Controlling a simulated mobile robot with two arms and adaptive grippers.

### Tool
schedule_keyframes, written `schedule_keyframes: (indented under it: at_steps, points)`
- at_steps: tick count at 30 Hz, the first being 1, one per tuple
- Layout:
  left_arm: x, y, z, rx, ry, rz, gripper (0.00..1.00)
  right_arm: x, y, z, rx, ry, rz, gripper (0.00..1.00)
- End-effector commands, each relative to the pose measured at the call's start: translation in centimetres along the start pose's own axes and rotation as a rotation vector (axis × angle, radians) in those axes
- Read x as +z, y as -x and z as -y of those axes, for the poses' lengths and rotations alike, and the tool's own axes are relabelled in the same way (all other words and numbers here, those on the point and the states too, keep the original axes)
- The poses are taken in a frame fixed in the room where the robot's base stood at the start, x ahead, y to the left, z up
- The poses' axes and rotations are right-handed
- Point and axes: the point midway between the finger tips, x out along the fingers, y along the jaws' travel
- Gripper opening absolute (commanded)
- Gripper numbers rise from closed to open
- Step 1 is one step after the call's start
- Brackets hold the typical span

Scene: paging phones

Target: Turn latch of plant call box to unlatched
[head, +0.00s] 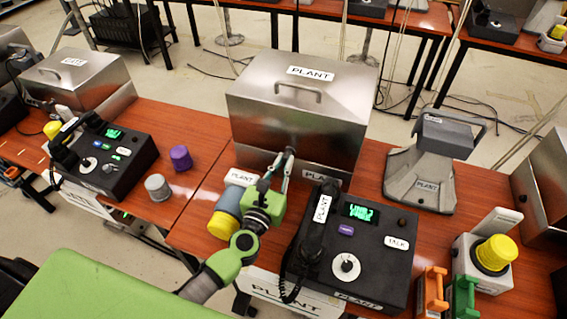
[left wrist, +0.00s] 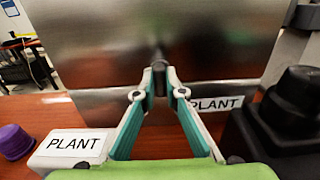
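The plant call box (head: 300,100) is a brushed steel box with a handle and a PLANT label on its sloped lid, standing on the reddish wooden table. Its front also fills the left wrist view (left wrist: 90,45). The latch (left wrist: 160,82) is a small dark piece on the box front, low in the middle, mostly hidden by my fingertips. My left gripper (head: 284,165) reaches the box front from below. In the left wrist view its two fingertips (left wrist: 160,80) are close together, one on each side of the latch, and look closed on it. My right gripper is not in view.
A black PLANT desk phone (head: 375,250) with a handset stands right of my left arm. A grey stand (head: 420,180), a yellow-topped device (head: 493,255), a purple cap (head: 181,158) and a grey cap (head: 158,187) are nearby. Another steel box (head: 75,75) stands left.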

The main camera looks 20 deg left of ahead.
Motion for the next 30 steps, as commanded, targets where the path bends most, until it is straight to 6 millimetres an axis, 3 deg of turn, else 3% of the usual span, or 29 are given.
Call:
schedule_keyframes:
  at_steps: [14,30]
  points:
    - [0.1,0.0,0.0,0.000,-0.063,0.000,0.00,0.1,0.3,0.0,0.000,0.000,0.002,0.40]
    - [0.1,0.0,0.2,0.001,-0.508,0.000,0.00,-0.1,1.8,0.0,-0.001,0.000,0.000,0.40]
